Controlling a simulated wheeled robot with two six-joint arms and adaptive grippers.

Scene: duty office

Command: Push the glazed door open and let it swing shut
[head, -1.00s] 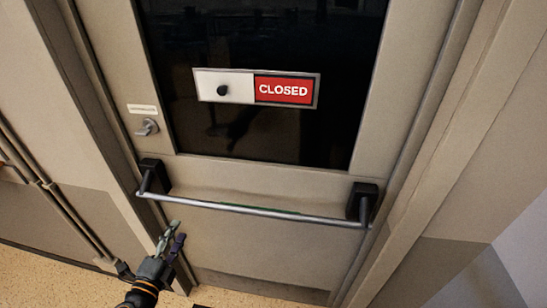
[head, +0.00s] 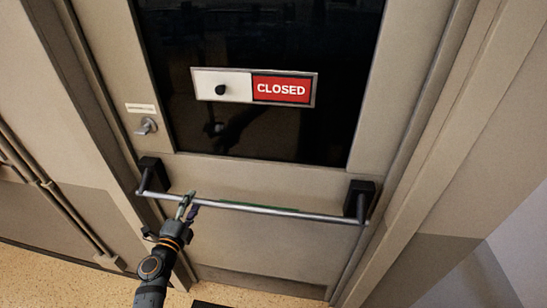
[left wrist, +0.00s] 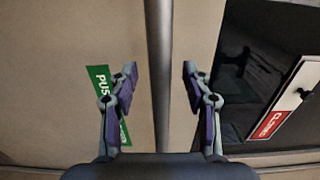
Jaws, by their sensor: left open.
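The glazed door (head: 290,240) is shut in its frame, with a dark glass pane (head: 260,134) in its upper part. A metal push bar (head: 310,215) runs across it between two black brackets. My left gripper (head: 187,203) is at the left part of the bar, fingers apart, with nothing held. In the left wrist view the push bar (left wrist: 158,60) runs between the two open fingers (left wrist: 158,85); whether they touch it I cannot tell. A green push label (left wrist: 101,80) shows beside the bar there. My right gripper is not in view.
A red and white CLOSED sign (head: 282,89) is fixed across the glass. A round lock (head: 147,126) sits at the door's left edge. Pipes (head: 50,190) run down the wall at left. The door frame (head: 430,150) stands close on the right.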

